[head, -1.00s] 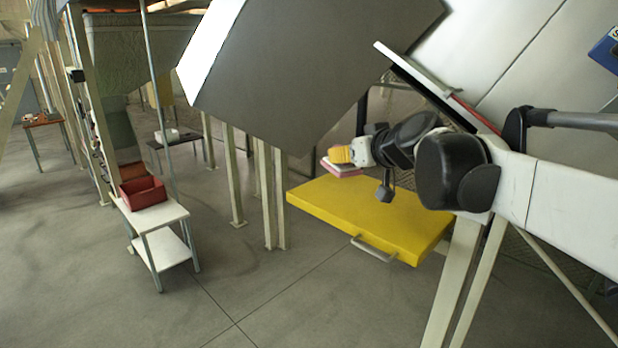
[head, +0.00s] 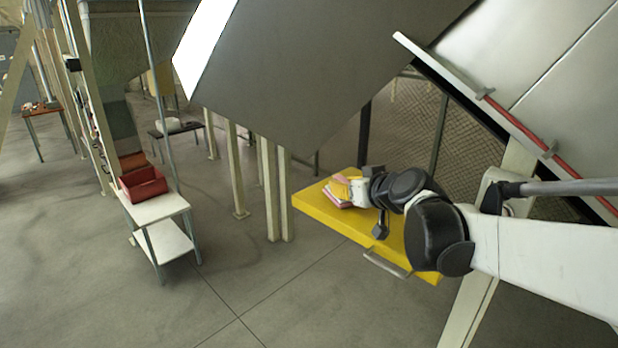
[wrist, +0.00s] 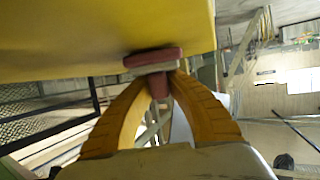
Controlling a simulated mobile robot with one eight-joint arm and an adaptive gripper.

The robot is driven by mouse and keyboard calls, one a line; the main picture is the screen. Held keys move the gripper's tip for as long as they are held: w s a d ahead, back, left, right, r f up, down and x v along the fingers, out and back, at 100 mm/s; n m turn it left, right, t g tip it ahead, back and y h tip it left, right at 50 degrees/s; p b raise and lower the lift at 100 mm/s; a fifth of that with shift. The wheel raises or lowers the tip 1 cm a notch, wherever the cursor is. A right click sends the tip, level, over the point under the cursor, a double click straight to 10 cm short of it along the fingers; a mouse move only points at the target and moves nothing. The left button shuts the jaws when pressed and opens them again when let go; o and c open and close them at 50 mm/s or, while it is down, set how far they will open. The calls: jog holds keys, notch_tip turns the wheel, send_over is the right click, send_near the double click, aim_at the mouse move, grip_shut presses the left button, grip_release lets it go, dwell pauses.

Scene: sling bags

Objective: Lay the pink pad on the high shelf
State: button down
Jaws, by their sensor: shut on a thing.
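The pink pad (wrist: 153,57) is between the yellow fingertips of my gripper (wrist: 152,82). A paler layer shows along its edge. In the head view the pad (head: 336,205) is tilted, with a pink edge below the fingers of my gripper (head: 343,190). It is over or against the left part of a yellow slab (head: 322,216) with a grey handle. In the wrist view the pad lies very close to the yellow surface (wrist: 80,40). I cannot tell whether they touch, or whether this slab is the high shelf.
A large tilted grey panel (head: 290,75) hangs above and behind the slab. A sloped ledge with a red bar (head: 520,130) is at the upper right. A white two-tier stand (head: 158,211) with a red bin (head: 142,184) is at left.

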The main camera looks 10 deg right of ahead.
jog(key=shift+w+f, duration=0.1)
jog(key=shift+f, duration=0.1)
jog(key=c, duration=1.4)
grip_release()
jog(key=shift+r, duration=0.25)
jog(key=b+v, duration=0.1)
jog(key=v, duration=1.1)
